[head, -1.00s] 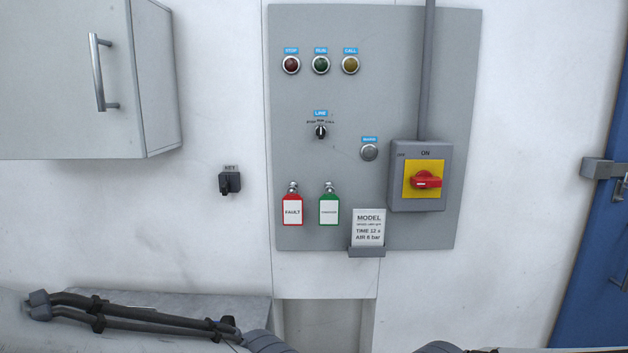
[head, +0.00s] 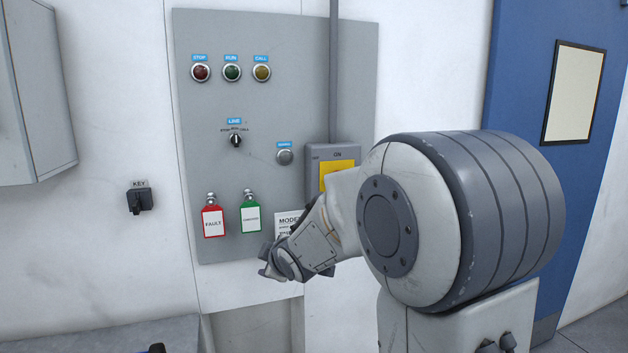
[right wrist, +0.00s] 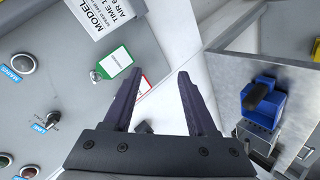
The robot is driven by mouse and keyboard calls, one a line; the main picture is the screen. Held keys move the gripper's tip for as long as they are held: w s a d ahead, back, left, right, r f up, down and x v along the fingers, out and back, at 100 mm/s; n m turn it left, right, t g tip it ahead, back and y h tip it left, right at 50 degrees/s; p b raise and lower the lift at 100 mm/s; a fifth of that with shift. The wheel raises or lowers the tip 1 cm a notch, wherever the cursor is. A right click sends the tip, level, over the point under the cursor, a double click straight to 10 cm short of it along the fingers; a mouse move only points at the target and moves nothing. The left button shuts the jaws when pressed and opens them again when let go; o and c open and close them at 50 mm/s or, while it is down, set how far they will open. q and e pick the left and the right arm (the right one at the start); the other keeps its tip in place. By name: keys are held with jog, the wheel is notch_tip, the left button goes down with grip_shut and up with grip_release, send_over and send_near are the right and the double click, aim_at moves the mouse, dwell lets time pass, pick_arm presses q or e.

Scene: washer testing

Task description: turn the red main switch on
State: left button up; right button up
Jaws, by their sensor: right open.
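The main switch box (head: 318,153) is grey with a yellow plate (head: 330,172) and an ON label above it. My right arm covers most of the plate, and the red knob is hidden behind it. My right gripper (head: 272,268) is in front of the panel's lower edge, left of and below the switch box, by the MODEL card (head: 287,220). In the right wrist view the right gripper (right wrist: 160,75) is open, with nothing between its fingers. The red switch is not in that view. My left gripper is not in view.
The grey panel (head: 280,105) also carries lamps, a LINE selector (head: 236,140), a round button (head: 284,157), a red FAULT tag (head: 213,222) and a green tag (head: 250,217). A KEY switch (head: 140,200) is on the wall.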

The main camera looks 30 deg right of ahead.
jog(key=d+r+n+t+h, duration=0.15)
jog(key=d+r, duration=0.25)
jog(key=d, duration=0.4)
jog(key=d+r+n+t+h+p, duration=0.1)
jog(key=d+r+n+t, duration=0.15)
jog(key=d, duration=0.55)
jog(key=d+r+n+t+h, duration=0.15)
jog(key=d+r, duration=0.25)
jog(key=d, duration=0.5)
jog(key=p+x, duration=0.4)
jog(key=x, duration=0.5)
jog(key=shift+w+a+r+y+p, duration=0.25)
jog(key=shift+w+y+p, duration=0.1)
jog(key=shift+w+y, duration=0.1)
grip_shut()
